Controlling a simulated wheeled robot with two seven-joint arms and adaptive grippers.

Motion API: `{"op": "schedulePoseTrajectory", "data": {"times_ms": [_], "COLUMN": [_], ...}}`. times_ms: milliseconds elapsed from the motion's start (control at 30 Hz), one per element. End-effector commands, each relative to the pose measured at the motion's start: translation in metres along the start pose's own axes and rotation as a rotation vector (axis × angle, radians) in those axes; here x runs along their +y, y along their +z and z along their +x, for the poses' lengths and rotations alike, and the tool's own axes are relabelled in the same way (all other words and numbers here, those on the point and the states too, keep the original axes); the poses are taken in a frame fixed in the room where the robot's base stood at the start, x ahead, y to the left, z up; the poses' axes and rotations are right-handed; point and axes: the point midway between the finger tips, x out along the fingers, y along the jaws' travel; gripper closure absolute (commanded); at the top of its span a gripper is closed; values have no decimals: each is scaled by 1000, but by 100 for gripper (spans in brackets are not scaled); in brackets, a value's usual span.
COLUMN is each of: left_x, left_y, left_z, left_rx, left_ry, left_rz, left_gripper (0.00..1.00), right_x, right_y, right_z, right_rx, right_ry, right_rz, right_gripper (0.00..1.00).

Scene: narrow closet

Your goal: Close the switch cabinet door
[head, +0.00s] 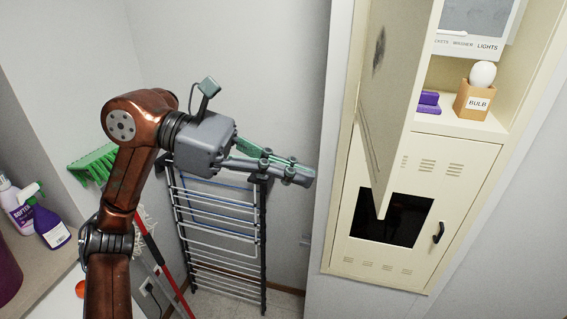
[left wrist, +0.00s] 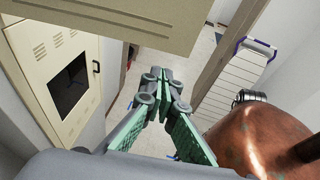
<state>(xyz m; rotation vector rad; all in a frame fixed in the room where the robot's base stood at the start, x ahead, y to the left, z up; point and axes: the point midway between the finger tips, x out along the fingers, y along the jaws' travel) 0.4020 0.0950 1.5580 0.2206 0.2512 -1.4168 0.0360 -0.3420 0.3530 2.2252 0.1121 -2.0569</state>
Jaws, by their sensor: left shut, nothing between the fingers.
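The cream switch cabinet (head: 455,155) is on the wall at the right of the head view. Its upper door (head: 392,90) stands open, swung out from the left side towards me. In the left wrist view the pale panel across the top (left wrist: 120,18) looks like this door. My left gripper (head: 302,174) is shut and empty, left of the open door and apart from it in the head view. Its fingertips meet in the left wrist view (left wrist: 163,85). My right gripper is not in view.
Inside the open compartment are a bulb box (head: 474,101) and purple items (head: 429,102). The vented lower door (head: 440,180) has a dark window and black handle. A drying rack (head: 220,225) stands below my left gripper. Spray bottles (head: 50,226) stand at left.

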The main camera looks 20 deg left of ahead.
Motion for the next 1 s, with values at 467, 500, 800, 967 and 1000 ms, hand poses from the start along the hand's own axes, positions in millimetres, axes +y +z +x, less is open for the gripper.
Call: {"op": "schedulePoseTrajectory", "data": {"times_ms": [467,500,800,967,1000], "left_x": [0,0,1,0,0], "left_y": [12,12,12,13,14], "left_z": [78,80,86,88,88], "left_rx": [-3,-3,-3,-3,-3], "left_ry": [0,0,2,2,2], "left_rz": [-1,-2,-3,-2,-3], "left_gripper": [100,100,100,100,100], "right_x": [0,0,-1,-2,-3], "right_y": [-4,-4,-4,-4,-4], "right_z": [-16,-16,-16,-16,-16], "right_rx": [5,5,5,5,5], "right_ry": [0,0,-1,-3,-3], "right_rz": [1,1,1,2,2], "right_gripper": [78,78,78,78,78]}}
